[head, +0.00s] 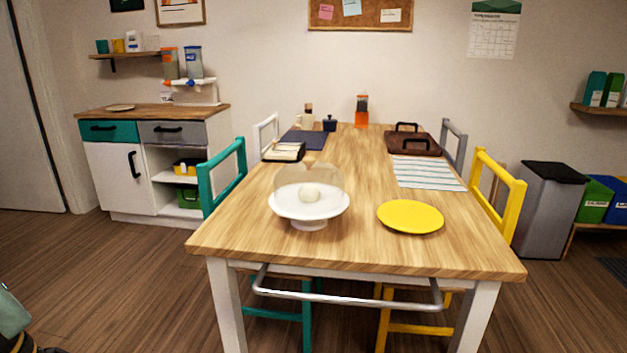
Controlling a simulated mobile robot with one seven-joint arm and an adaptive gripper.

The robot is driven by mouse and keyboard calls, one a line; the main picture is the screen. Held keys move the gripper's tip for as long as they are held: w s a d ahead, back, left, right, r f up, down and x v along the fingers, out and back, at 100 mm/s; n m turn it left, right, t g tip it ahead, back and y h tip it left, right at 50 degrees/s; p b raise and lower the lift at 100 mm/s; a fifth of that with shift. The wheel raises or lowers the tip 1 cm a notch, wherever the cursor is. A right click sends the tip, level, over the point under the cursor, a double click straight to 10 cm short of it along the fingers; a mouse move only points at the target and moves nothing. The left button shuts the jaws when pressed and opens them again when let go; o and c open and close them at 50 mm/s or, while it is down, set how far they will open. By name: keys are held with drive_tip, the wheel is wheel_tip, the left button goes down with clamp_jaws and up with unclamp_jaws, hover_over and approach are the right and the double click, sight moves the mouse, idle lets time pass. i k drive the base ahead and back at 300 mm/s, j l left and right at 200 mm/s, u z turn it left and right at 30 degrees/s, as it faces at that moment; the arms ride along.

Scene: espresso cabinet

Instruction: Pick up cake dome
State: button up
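A clear cake dome (325,181) with a small knob on top sits on a white cake stand (308,214) near the front left of the wooden table. A pale round item (310,193) shows through the dome. My gripper does not show clearly; a greenish-grey shape with dark parts stands at the lower left edge, and I cannot tell what it is.
A yellow plate (410,216) lies right of the stand on the table (350,256). A metal rail (345,297) runs along the front. Teal (226,176) and yellow (499,190) chairs flank the table.

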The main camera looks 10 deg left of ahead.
sight(308, 187)
drive_tip(key=i+l+u, duration=0.1)
drive_tip(key=u, duration=1.4)
drive_tip(key=l+u, duration=0.75)
drive_tip(key=k+l+u, duration=0.15)
drive_tip(key=u, duration=0.2)
drive_tip(key=k+l+u, duration=0.15)
drive_tip(key=l, duration=0.2)
drive_tip(key=k+l+u, duration=0.15)
drive_tip(key=l, duration=0.25)
drive_tip(key=k+l+u, duration=0.2)
drive_tip(key=k+l, duration=0.2)
drive_tip(key=l, duration=0.15)
drive_tip(key=k+l, duration=0.25)
drive_tip(key=l, duration=0.15)
drive_tip(key=k+l, duration=0.2)
drive_tip(key=l, duration=0.15)
